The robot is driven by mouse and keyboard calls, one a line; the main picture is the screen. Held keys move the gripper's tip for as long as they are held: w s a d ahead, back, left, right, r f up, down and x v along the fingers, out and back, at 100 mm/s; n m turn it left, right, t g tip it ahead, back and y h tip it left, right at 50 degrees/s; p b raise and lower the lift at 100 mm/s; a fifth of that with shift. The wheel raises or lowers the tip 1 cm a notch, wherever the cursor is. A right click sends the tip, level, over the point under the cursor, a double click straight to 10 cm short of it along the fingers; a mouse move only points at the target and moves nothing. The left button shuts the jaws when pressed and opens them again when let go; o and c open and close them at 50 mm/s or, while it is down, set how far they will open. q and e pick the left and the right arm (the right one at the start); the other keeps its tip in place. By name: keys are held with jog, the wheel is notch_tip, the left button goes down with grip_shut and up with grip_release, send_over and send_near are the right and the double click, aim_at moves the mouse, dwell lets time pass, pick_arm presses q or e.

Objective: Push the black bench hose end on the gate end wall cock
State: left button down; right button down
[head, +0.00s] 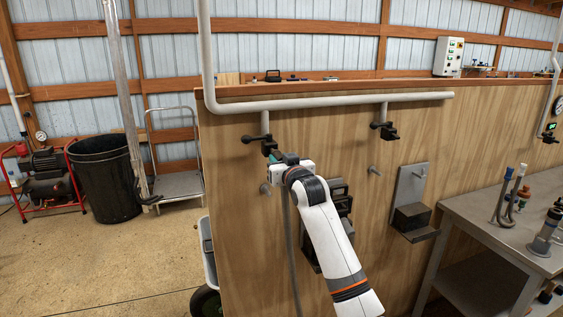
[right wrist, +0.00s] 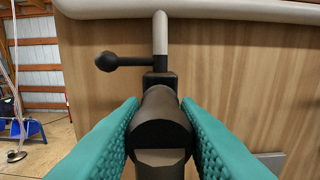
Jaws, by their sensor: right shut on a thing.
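Two black wall cocks hang from the pale pipe on the plywood wall: a left one (head: 268,144) and a right one (head: 386,131). My right gripper (head: 286,160) is at the left cock. It is shut on the black hose end (right wrist: 160,122), which sits between its teal fingers in the right wrist view. The hose end lines up with the cock body (right wrist: 158,82) and hides its outlet. I cannot tell whether they touch or are joined. The cock's lever (right wrist: 118,62) points left. A dark grey hose (head: 290,245) hangs down from the gripper. My left gripper is out of view.
The pale pipe (head: 330,102) runs along the wall above the cocks. A black box on a grey bracket (head: 410,215) is mounted to the right. A metal bench (head: 490,235) with fittings stands at far right. Open floor and a black bin (head: 103,178) lie left.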

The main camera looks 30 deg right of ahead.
jog(key=shift+x, duration=1.15)
jog(key=c, duration=1)
grip_release()
jog(key=shift+s+a, duration=0.1)
jog(key=shift+s, duration=0.05)
